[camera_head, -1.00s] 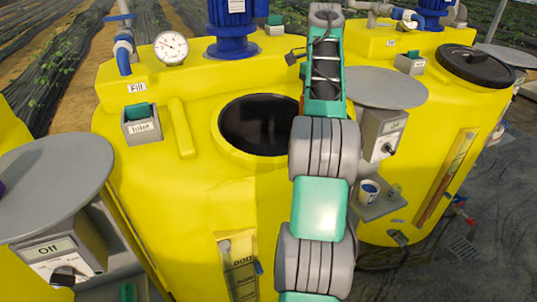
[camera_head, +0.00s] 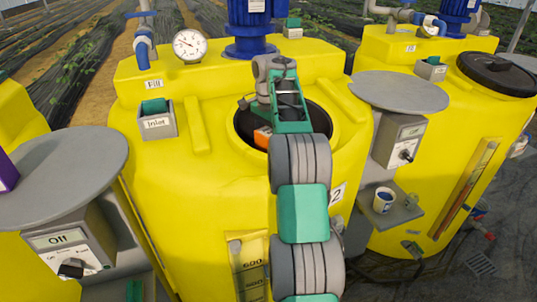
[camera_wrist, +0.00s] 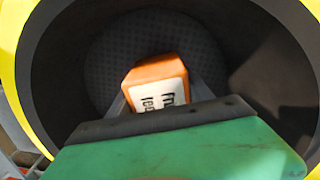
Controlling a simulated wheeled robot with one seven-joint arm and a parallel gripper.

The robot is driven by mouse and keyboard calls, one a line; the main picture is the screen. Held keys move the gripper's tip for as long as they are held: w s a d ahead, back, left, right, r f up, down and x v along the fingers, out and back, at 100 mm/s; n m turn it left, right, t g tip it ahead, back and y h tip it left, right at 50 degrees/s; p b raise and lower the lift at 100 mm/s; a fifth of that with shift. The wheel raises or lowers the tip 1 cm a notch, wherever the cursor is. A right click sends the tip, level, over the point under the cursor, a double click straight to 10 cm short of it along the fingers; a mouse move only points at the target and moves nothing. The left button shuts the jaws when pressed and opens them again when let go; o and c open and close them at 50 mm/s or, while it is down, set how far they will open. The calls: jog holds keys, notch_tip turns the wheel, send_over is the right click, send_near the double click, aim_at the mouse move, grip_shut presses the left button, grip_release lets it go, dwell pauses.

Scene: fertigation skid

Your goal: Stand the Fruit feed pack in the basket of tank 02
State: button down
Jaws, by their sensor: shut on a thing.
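The Fruit feed pack is an orange block with a white label (camera_wrist: 157,82), whose dark lettering is only partly visible in the wrist view. My gripper (camera_wrist: 155,95) is shut on it. An orange bit of the pack (camera_head: 262,137) shows at the opening of the yellow tank marked 2 (camera_head: 225,165) in the head view; my arm hides the rest. In the wrist view the pack is over the tank's opening, with the dark textured round basket (camera_wrist: 110,45) behind and below it. I cannot tell whether the pack touches the basket.
The dark opening has a yellow rim (camera_wrist: 12,75) close around my gripper.

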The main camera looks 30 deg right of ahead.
notch_tip(320, 180, down, 2)
jog(key=shift+f+b, duration=0.1)
jog(key=shift+b, duration=0.25)
jog(key=shift+r, duration=0.2)
jog(key=shift+f, duration=0.15)
jog(key=shift+c, duration=2.1)
grip_release()
